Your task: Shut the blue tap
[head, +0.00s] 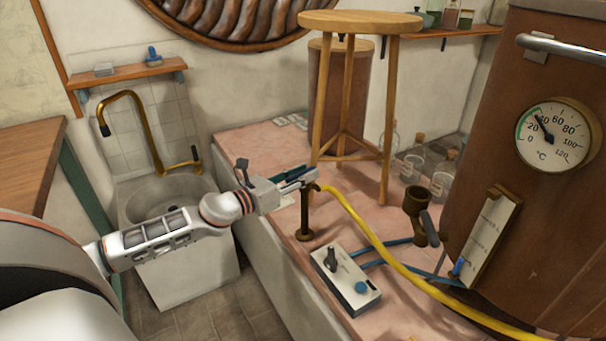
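My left gripper (304,178) reaches in from the left, its fingertips beside the top of a dark brown standpipe (306,216). A dark blue-green bar (289,173) lies along the fingers; I cannot tell whether it is a tap lever or part of the gripper. Finger spacing and any contact are unclear. A small bright blue handle (459,267) sits at the foot of the white level plate (488,240) on the brown vessel, well right of the gripper. Which blue part is the tap is not certain. My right gripper is out of view.
A yellow hose (372,237) runs from the standpipe top to the lower right. A control box (345,281) with a lever and blue knob, a brass valve (417,212), a wooden stool (350,22) and glass jars (441,184) stand on the tiled ledge. A sink (161,196) is left.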

